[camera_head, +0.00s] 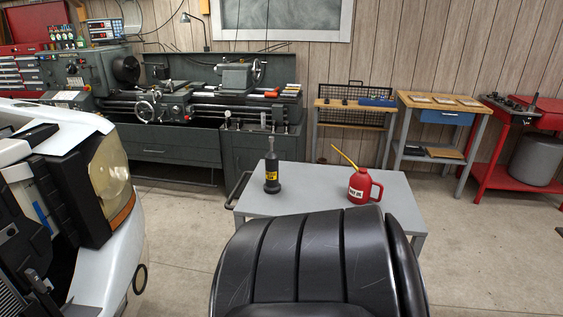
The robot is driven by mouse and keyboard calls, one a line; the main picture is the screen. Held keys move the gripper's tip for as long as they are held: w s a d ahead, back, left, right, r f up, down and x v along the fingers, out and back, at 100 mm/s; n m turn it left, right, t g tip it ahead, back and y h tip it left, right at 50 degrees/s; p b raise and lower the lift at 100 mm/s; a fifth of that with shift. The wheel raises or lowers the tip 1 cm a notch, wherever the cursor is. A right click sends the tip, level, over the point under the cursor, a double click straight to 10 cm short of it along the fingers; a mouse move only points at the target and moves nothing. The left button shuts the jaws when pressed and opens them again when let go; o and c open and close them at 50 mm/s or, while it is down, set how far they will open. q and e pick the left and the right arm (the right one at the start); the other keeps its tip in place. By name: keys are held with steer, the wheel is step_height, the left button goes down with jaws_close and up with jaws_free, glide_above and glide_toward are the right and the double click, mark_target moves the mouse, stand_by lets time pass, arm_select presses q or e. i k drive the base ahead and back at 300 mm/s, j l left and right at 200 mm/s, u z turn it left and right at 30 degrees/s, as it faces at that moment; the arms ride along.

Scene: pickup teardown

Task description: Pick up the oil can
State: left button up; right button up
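The red oil can (361,187) stands upright on a grey table (312,180), toward its right side. It has a thin yellow spout pointing up and to the left, a red loop handle on its right and a pale label. Neither my left nor my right gripper shows in the head view.
A black bottle with a yellow label (272,172) stands on the table's left part. A black seat (318,262) blocks the table's near side. A white pickup front with a headlight (108,172) is at the left. Open floor (490,255) lies to the right.

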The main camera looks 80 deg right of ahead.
mark_target(361, 182)
steer(key=k+l+z, duration=0.15)
steer(key=z, duration=0.2)
steer(key=k+l+z, duration=0.15)
steer(key=z, duration=2.5)
